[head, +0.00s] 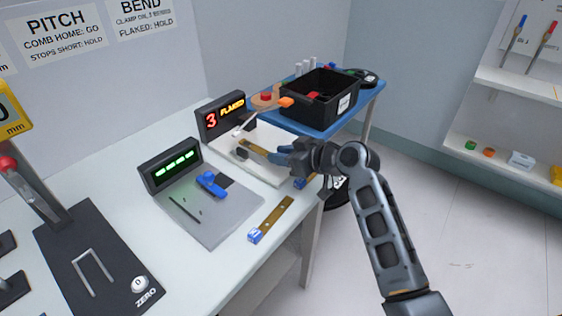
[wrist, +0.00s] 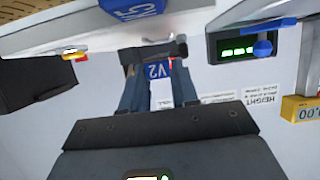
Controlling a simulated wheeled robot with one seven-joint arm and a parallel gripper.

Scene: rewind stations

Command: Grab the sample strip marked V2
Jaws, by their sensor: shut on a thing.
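The strip marked V2 shows its blue tag (wrist: 157,71) between my fingers in the wrist view, with the white letters readable. My gripper (wrist: 156,85) is shut on this tag. In the head view my gripper (head: 283,157) is at the right end of a brown strip (head: 253,149), which lies over the white bend station (head: 277,174). My fingers hide its tag there. A second brown strip (head: 276,214) with a blue-and-white tag lies on the bench, nearer. Another blue tag (wrist: 130,9) shows at the top of the wrist view; its marking is not clear.
A red-and-yellow display (head: 222,118) reads 3 FLAKED behind the bend station. A grey station with a blue knob (head: 211,184) and green display (head: 172,167) stands left. A black bin (head: 320,97) sits on a blue table behind. Floor is open at right.

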